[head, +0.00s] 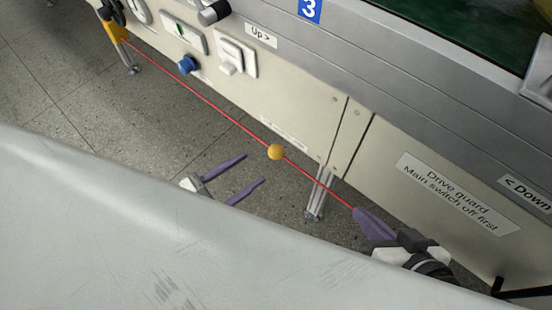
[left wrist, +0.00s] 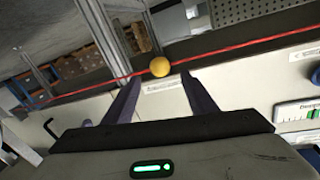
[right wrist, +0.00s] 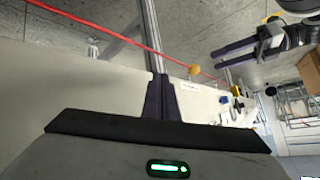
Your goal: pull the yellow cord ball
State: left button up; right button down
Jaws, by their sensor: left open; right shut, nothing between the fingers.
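The yellow cord ball (head: 275,152) sits on a taut red cord (head: 225,116) that runs along the front of the machine. My left gripper (head: 253,168) is open and empty, its two purple fingers pointing at the ball from just short of it. In the left wrist view the ball (left wrist: 160,67) shows in the gap between the fingertips, slightly beyond them. My right gripper (head: 357,210) is shut and empty, close to the cord further right. In the right wrist view the ball (right wrist: 194,70) and the cord (right wrist: 100,27) show past its closed fingers (right wrist: 160,78).
The pale machine panel (head: 290,95) stands behind the cord, with a blue knob (head: 187,64), switches and a "Drive guard" label (head: 455,190). A metal leg (head: 318,196) stands near the right gripper. A large pale surface (head: 150,240) fills the lower left. Tiled floor lies below.

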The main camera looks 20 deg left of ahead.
aim_at(276, 152)
pick_arm(q)
jog(key=b+x, duration=0.2)
jog(key=x, duration=0.6)
jog(key=shift+w+d, duration=0.15)
jog(key=shift+x, duration=0.8)
pick_arm(e)
jog(key=shift+w+a+r+t+y, duration=0.1)
jog(key=shift+a+r+t+y, duration=0.1)
jog(key=shift+a+r+y, duration=0.25)
jog(key=shift+w+a+r+t+y, duration=0.1)
jog(key=shift+a+r+t+y, duration=0.1)
jog(key=shift+r, duration=0.45)
pick_arm(q)
jog(key=shift+r, duration=0.1)
jog(key=shift+c, duration=0.6)
